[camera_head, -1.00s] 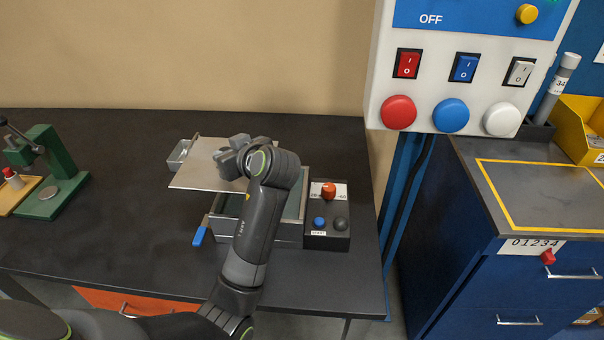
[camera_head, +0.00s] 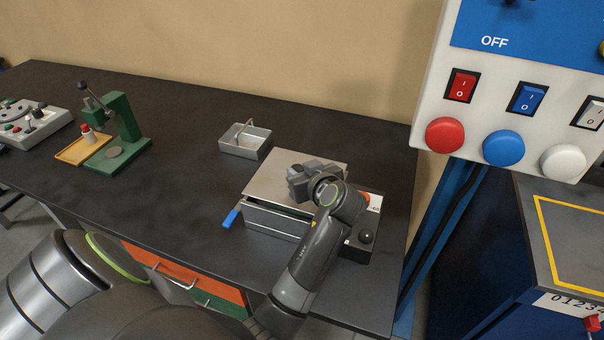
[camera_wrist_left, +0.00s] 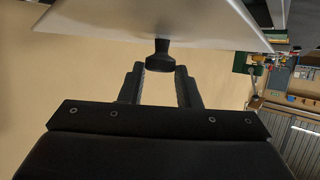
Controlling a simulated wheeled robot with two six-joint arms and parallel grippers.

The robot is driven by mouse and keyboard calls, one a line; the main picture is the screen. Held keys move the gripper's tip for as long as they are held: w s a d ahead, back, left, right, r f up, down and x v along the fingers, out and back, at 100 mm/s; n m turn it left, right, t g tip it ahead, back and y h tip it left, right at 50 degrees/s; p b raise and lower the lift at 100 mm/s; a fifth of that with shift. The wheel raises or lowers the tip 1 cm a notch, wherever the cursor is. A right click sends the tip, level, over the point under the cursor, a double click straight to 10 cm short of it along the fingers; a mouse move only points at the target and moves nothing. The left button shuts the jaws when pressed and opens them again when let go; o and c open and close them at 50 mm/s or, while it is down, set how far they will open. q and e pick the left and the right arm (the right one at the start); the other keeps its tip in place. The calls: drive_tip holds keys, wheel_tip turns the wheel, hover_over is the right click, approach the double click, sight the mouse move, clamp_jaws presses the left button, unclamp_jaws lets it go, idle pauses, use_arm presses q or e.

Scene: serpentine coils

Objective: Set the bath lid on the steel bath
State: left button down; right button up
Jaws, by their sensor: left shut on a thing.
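The bath lid (camera_head: 278,172), a flat light-grey plate, lies over the steel bath (camera_head: 270,222) in the head view, roughly lined up with it. A thin dark gap shows between the lid's front edge and the bath's front wall; I cannot tell whether they touch. My left gripper (camera_head: 303,182) is above the lid's right part and is shut on its knob. The left wrist view shows the lid's pale plate (camera_wrist_left: 150,22) and the dark knob (camera_wrist_left: 160,56) at the fingertips (camera_wrist_left: 160,72). The bath's inside is hidden. My right gripper is not in view.
A small metal tray (camera_head: 246,142) stands behind and left of the bath. A control box (camera_head: 362,238) is close on its right, partly behind my arm. A blue handle (camera_head: 230,218) sticks out at its left. A green press (camera_head: 120,130) stands farther left, with clear bench between.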

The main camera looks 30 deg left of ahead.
use_arm(q)
drive_tip(key=shift+a+f, duration=0.1)
drive_tip(key=shift+f, duration=0.5)
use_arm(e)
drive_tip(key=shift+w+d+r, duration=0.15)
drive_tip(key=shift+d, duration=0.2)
use_arm(q)
drive_tip(key=shift+f+b, duration=0.5)
drive_tip(key=shift+f, duration=0.15)
drive_tip(key=c, duration=1.1)
unclamp_jaws()
drive_tip(key=shift+o, duration=0.2)
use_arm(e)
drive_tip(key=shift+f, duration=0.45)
use_arm(q)
drive_tip(key=shift+r, duration=0.15)
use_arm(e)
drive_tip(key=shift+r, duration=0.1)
